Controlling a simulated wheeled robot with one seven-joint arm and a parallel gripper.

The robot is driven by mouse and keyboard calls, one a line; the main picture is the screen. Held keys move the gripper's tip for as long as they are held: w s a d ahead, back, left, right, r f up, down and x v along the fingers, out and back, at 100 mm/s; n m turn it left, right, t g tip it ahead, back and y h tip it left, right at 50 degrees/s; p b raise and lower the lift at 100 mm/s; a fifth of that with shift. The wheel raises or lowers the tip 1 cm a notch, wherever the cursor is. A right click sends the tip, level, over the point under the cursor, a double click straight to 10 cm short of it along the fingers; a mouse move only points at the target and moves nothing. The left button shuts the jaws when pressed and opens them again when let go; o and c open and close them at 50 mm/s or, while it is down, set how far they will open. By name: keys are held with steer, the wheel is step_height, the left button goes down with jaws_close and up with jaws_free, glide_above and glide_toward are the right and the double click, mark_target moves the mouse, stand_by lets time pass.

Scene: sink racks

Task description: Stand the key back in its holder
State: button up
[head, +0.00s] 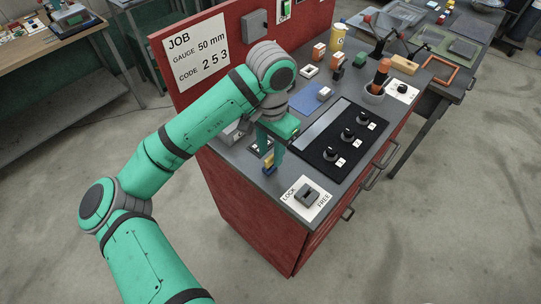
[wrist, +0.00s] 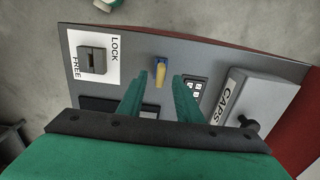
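A small upright yellow piece with a blue part (wrist: 160,73) stands on the grey bench top; I take it for the key and its holder but cannot tell the two apart. It also shows in the head view (head: 269,164), just below my gripper (head: 271,150). In the wrist view my gripper (wrist: 160,78) is open, one finger on each side of the yellow piece, with a gap on both sides. Nothing is held. A dark lock block (wrist: 92,60) with a slot sits on a white LOCK/FREE plate, to the left in the wrist view. It also shows in the head view (head: 308,194).
A grey CAPS box (wrist: 265,92) and a small keypad (wrist: 195,86) lie right of the fingers in the wrist view. A black panel with three knobs (head: 347,133) is beside my gripper. A red board (head: 222,32) with a job sign stands behind.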

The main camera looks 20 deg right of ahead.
mark_target(271, 157)
step_height(271, 157, up, 8)
stand_by(0.4)
